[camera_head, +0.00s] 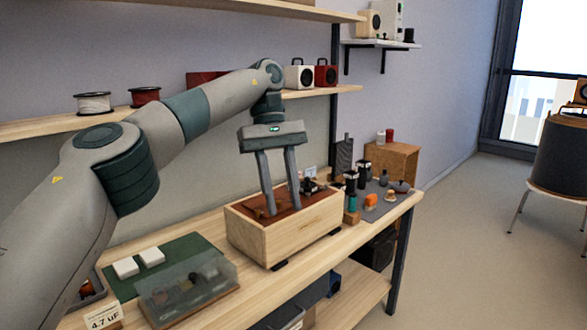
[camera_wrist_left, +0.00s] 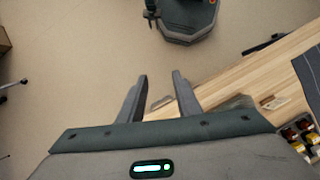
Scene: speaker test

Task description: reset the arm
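My left arm comes in from the left in the head view, bent at the elbow. Its gripper (camera_head: 281,212) points down, with its two fingers apart and nothing seen between them. In the picture the fingertips overlap the open wooden box (camera_head: 290,240) on the bench; I cannot tell whether they touch it. In the left wrist view the gripper (camera_wrist_left: 160,78) also shows two separated, empty fingers, with floor and the bench edge beyond them. My right gripper is in neither view.
The wooden bench (camera_head: 262,304) holds a clear-lidded case (camera_head: 190,290), a green mat (camera_head: 205,247) with white blocks, and several small parts at its right end. A shelf (camera_head: 40,131) with spools and speakers runs behind my arm. The floor (camera_head: 475,255) at right is open.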

